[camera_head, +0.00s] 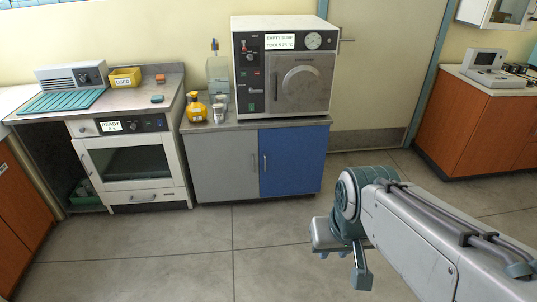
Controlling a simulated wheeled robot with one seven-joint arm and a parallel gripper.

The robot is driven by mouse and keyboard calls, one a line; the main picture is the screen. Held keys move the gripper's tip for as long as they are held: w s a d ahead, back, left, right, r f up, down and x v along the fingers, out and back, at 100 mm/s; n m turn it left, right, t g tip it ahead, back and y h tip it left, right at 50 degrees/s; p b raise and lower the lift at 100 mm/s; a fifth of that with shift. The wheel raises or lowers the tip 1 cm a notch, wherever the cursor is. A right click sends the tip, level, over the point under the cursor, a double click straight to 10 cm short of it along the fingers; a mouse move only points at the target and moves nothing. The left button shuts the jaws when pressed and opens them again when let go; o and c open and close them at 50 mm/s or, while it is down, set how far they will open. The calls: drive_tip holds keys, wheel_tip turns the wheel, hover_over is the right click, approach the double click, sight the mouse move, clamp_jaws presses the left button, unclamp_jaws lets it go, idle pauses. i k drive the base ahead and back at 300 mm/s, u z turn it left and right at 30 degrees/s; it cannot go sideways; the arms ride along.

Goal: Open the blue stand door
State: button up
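The blue stand door (295,162) is the right-hand door of the low cabinet under the white autoclave-like machine. It looks shut, flush beside the grey door (225,168). A slim upright handle (265,163) sits near its left edge. My gripper (335,256) hangs in front of the cabinet, to the lower right of the blue door and nearer to me, apart from it. Small teal tips show under it, but its finger gap is not clear. I see nothing held in it.
The machine (285,70) stands on the stand top with a yellow bottle (196,108) and a metal cup (219,113). A white oven (130,165) is at left, an orange-brown cabinet (470,125) at right. The tiled floor (190,250) before the stand is clear.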

sight(292, 159)
drive_tip(key=u, duration=0.05)
drive_tip(key=k, duration=0.45)
drive_tip(key=z, duration=0.8)
drive_tip(key=i, duration=1.45)
drive_tip(key=u, duration=0.55)
drive_tip(key=i, duration=1.15)
drive_tip(key=u, duration=0.9)
